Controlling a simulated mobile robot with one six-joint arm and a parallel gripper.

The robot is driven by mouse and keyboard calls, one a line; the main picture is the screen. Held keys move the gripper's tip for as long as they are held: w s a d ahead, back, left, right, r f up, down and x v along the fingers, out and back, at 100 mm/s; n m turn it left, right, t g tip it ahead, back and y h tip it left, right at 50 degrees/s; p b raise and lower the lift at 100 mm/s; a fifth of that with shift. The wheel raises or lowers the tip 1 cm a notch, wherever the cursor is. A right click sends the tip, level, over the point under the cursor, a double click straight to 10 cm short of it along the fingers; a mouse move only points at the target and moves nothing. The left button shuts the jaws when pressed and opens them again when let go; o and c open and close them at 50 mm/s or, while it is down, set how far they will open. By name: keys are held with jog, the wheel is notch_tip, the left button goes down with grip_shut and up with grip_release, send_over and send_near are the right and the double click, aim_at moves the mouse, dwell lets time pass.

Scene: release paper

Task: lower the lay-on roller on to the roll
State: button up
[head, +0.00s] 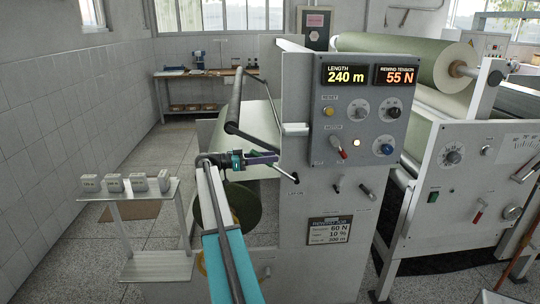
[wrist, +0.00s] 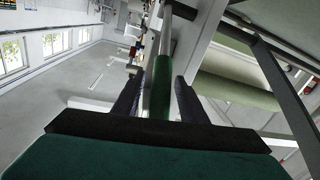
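The lay-on roller (head: 235,100) is a long dark bar above the pale green roll (head: 217,140); a gap seems to show between them, but contact is partly hidden. The roll's dark end face (head: 243,207) shows below my arm. My gripper (head: 268,156) is at the lay-on lever (head: 285,174), left of the machine's side plate. In the wrist view, the lever's green grip (wrist: 160,88) lies between the two dark fingers, with a narrow gap visible on each side. My gripper appears open around the grip, not clamped.
The control panel (head: 360,110) reads 240 m and 55 N, with knobs and a red-handled switch. A small stand (head: 125,193) with several grey blocks is at left. A workbench (head: 200,73) is at the back. A large green roll (head: 400,58) sits at right. The left floor is mostly clear.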

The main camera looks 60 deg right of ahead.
jog(key=shift+s+d, duration=0.25)
grip_shut()
